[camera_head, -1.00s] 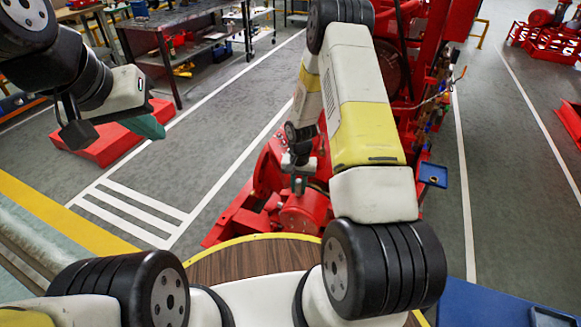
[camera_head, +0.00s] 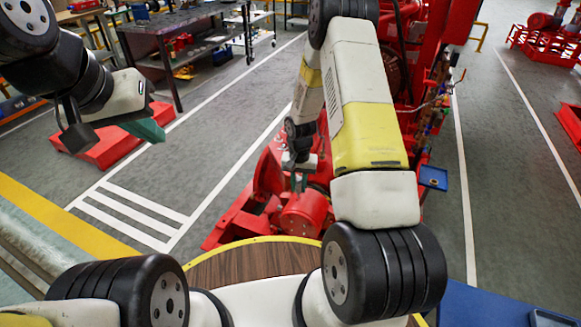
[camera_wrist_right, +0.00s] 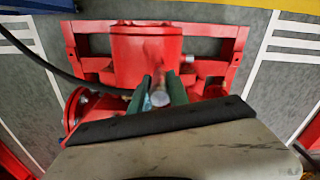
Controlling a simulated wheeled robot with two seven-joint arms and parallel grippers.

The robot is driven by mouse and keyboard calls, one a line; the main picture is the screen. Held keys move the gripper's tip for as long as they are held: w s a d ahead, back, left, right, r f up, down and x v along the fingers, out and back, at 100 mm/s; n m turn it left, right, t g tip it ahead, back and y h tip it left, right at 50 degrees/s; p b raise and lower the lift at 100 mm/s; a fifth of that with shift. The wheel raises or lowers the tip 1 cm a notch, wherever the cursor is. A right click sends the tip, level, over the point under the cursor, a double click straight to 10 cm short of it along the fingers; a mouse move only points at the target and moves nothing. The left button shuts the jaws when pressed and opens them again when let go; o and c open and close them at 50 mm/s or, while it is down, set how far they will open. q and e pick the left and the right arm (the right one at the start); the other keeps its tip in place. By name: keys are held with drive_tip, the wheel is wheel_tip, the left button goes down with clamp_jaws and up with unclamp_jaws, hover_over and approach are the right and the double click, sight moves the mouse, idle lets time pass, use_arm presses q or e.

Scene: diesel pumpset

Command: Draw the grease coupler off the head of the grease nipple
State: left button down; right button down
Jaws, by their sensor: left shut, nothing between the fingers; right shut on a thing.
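My right gripper (camera_head: 299,184) is in front of the red pumpset in the head view. In the right wrist view its green fingers (camera_wrist_right: 160,92) are shut on a small pale, round-ended piece, the grease coupler (camera_wrist_right: 159,98). A black hose (camera_wrist_right: 90,79) runs in from the upper left toward the fingers. The grease nipple cannot be made out; the fingers and coupler may hide it, so I cannot tell whether the two touch. My left gripper (camera_head: 148,130) is shut and empty at the left, far from the pumpset.
The red pumpset (camera_head: 303,216) has a round housing (camera_wrist_right: 146,52) just beyond my right fingers, with a red frame around it. A small blue tray (camera_head: 433,177) is at its right. A dark workbench (camera_head: 180,40) stands at the back left. The marked floor between is clear.

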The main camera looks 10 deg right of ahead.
sight(299, 178)
drive_tip(key=shift+r, duration=0.4)
drive_tip(key=shift+r, duration=2.4)
